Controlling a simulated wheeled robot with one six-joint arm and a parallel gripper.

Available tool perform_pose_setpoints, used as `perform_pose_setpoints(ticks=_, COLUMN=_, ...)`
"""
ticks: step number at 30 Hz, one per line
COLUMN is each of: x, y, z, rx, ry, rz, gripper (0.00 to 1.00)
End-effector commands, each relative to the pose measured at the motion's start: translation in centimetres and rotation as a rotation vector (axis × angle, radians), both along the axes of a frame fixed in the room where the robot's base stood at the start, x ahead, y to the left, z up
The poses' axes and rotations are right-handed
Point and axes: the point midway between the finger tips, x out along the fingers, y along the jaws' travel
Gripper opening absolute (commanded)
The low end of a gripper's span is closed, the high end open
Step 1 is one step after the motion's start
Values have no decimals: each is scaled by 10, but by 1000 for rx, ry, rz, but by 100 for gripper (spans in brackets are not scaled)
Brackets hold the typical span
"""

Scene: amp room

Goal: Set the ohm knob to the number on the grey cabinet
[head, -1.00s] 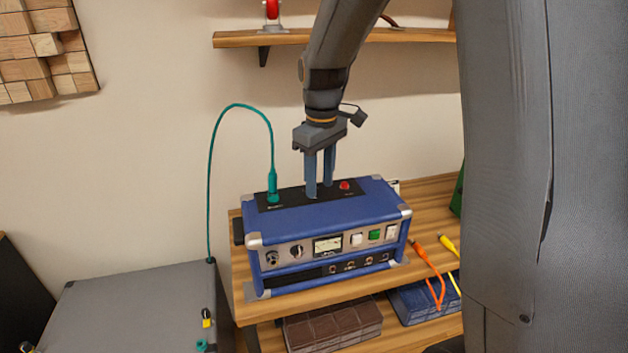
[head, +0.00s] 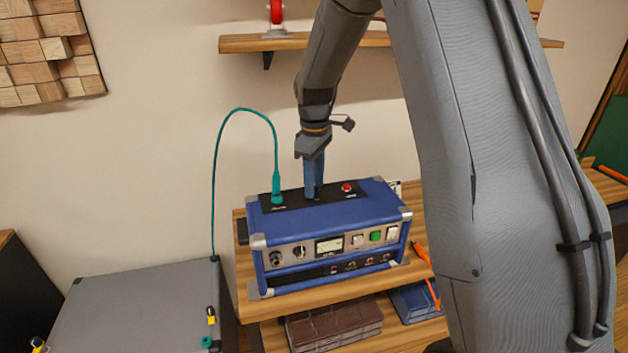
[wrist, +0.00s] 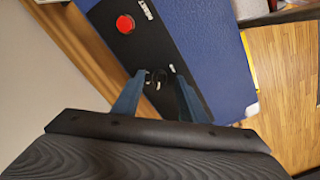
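The blue amp (head: 335,220) stands on a wooden shelf unit. Its top has a black panel, also seen in the wrist view (wrist: 192,92), with a red button (wrist: 125,24) and a small dark knob (wrist: 157,77). My gripper (head: 314,196) points down at this panel. In the wrist view its two fingers (wrist: 159,76) are apart, with the knob between their tips; a gap shows beside it. In the head view the fingers hide the knob. Its setting is not readable. A grey cabinet top (head: 135,305) is at lower left; I see no number on it.
A teal cable (head: 214,170) arches from a plug (head: 277,188) in the amp's top, left of my gripper. A wall shelf (head: 290,42) is behind my arm. Brown blocks (head: 335,323) and a blue item (head: 412,302) lie on the lower shelf.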

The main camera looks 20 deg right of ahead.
Motion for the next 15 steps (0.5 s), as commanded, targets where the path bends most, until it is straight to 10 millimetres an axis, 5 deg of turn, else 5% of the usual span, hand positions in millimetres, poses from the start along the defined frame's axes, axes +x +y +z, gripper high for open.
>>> perform_pose_setpoints(ticks=8, x=0, y=0, z=-2, rx=0, ry=-1, rz=-1, gripper=39)
perform_pose_setpoints(ticks=15, x=0, y=0, z=-2, rx=0, ry=-1, rz=-1, gripper=1)
